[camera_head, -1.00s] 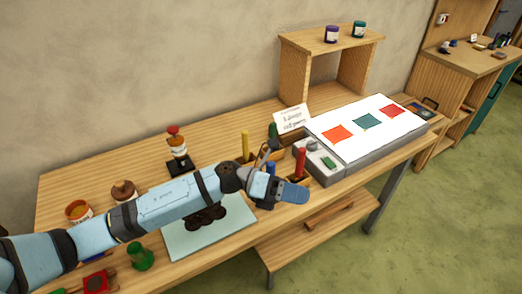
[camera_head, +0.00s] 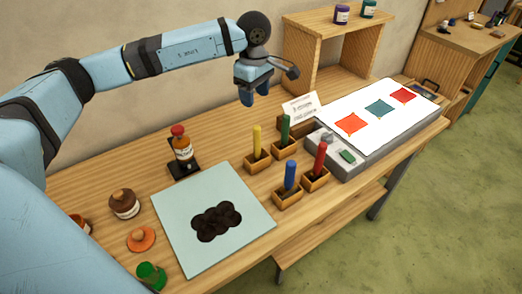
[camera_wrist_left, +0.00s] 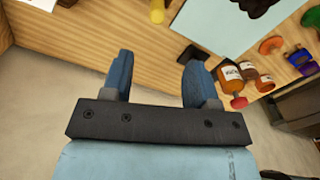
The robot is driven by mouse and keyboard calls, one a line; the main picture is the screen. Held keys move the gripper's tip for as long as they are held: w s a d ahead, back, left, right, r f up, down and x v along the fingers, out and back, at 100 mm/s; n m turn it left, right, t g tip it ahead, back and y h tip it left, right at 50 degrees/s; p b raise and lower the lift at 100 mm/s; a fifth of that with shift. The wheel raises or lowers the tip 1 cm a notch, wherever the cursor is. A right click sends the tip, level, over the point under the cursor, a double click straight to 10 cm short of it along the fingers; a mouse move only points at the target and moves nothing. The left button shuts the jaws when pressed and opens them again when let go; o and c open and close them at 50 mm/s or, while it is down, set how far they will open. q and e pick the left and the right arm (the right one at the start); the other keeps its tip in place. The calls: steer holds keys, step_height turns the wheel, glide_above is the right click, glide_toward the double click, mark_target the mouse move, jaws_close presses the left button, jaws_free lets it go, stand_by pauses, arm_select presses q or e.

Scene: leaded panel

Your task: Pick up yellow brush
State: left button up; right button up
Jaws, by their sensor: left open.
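The yellow brush (camera_head: 257,142) stands upright in a small wooden holder (camera_head: 257,163) on the bench in the head view. Part of a yellow shape, probably the brush (camera_wrist_left: 157,12), shows at the top edge of the left wrist view. My left gripper (camera_head: 255,96) is above the back of the bench, up from the yellow brush and apart from it. Its two blue fingers (camera_wrist_left: 160,75) are spread with nothing between them. My right gripper is in neither view.
Green (camera_head: 285,128), red (camera_head: 320,158) and blue (camera_head: 290,175) brushes stand in holders close by. A pale glass sheet (camera_head: 180,225) with dark blobs lies to the left. A bottle (camera_head: 182,148) stands behind it. A white light panel (camera_head: 345,108) and a card (camera_head: 301,110) are to the right.

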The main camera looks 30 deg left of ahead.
mark_target(256, 126)
arm_select(q)
step_height(256, 126, down, 8)
steer(key=shift+d+p, duration=0.1)
steer(key=shift+p, duration=0.45)
steer(key=shift+f+p, duration=0.3)
steer(key=shift+f, duration=0.25)
steer(key=f, duration=0.3)
steer(key=f+p, duration=0.1)
steer(key=shift+w+f, duration=0.15)
steer(key=shift+w, duration=0.1)
jaws_close()
